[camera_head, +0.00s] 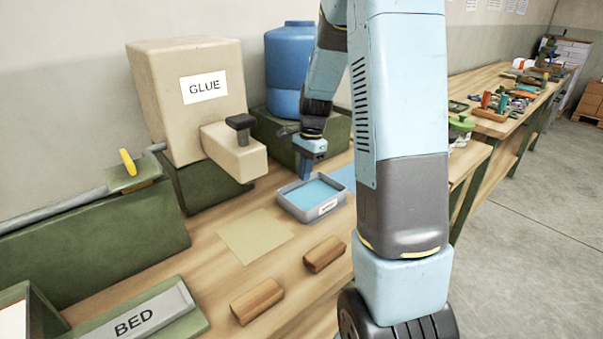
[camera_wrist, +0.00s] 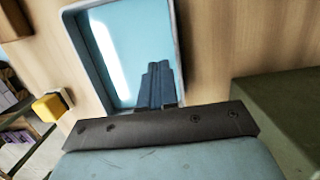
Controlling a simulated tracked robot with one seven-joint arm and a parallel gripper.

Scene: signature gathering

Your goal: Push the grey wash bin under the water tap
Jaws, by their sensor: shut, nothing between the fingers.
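The grey wash bin (camera_head: 294,211) is a shallow tray with light blue contents and a white label, standing on the wooden bench. It also shows in the wrist view (camera_wrist: 81,52). My gripper (camera_head: 305,177) is shut and empty, pointing down at the bin's far edge. In the wrist view its closed fingers (camera_wrist: 158,82) overlap the bin's interior beside one wall; I cannot tell whether they touch it. A blue water tank (camera_head: 287,62) stands behind on a green stand (camera_head: 272,133). Its tap is mostly hidden behind my arm.
A beige glue dispenser (camera_head: 205,100) stands left of the tank, its spout overhanging the bench. A tan square (camera_head: 255,235) and two wooden blocks (camera_head: 257,300) lie nearer. A light blue patch (camera_head: 343,177) lies right of the bin, partly hidden by my arm.

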